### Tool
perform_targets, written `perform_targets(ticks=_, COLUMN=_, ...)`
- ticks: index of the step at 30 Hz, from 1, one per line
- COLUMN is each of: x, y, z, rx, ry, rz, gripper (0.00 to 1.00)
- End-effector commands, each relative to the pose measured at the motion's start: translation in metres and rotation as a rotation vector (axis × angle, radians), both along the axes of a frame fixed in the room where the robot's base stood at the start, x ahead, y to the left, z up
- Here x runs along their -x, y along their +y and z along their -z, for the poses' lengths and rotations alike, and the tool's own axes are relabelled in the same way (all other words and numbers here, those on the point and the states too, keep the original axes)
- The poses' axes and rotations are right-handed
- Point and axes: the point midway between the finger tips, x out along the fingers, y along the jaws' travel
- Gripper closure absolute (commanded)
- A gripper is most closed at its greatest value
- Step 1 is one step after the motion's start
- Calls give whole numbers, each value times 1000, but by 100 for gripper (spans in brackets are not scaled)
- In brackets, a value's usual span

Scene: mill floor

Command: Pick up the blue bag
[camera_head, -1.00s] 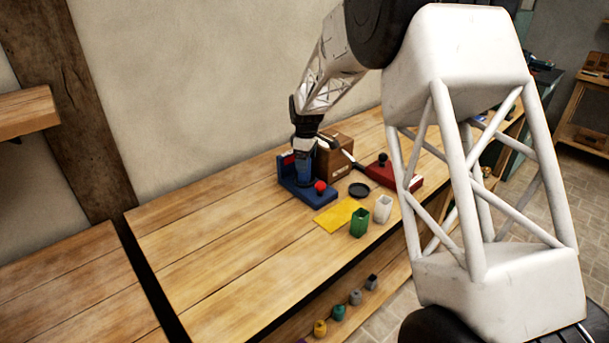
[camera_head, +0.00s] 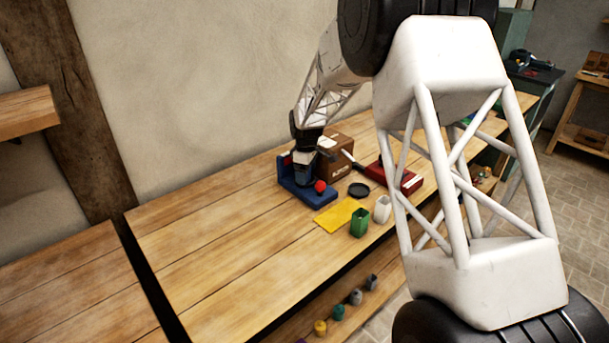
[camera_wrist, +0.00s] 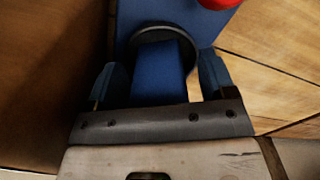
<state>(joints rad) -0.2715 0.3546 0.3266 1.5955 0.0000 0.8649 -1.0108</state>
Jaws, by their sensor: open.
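A blue upright piece that looks like the blue bag (camera_wrist: 160,75) is between my fingers in the wrist view, in front of a dark ring. My gripper (camera_wrist: 161,84) is open, with one finger on each side of it; I cannot tell whether they touch it. In the head view my gripper (camera_head: 303,168) is low over a blue stand (camera_head: 318,198) with a red ball (camera_head: 320,186) at its front. My gripper largely hides the bag there.
A brown box (camera_head: 335,157) stands close behind and right of my gripper. A red stand (camera_head: 408,182), black disc (camera_head: 359,189), yellow sheet (camera_head: 336,215), green container (camera_head: 359,223) and white container (camera_head: 382,210) are nearby. The bench (camera_head: 210,230) is clear to the left.

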Motion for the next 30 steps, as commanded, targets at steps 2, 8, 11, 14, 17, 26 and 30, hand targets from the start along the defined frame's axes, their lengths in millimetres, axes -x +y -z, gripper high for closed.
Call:
perform_targets(ticks=2, x=0, y=0, z=0, rx=0, ry=0, rz=0, gripper=23)
perform_targets(ticks=8, x=0, y=0, z=0, rx=0, ry=0, rz=0, gripper=54)
perform_targets(ticks=11, x=0, y=0, z=0, rx=0, ry=0, rz=0, gripper=69)
perform_targets(ticks=14, x=0, y=0, z=0, rx=0, ry=0, rz=0, gripper=83)
perform_targets(ticks=17, x=0, y=0, z=0, rx=0, ry=0, rz=0, gripper=83)
perform_targets(ticks=26, x=0, y=0, z=-8, rx=-1, ry=-1, rz=0, gripper=83)
perform_targets(ticks=30, x=0, y=0, z=-22, rx=-1, ry=-1, rz=0, gripper=83)
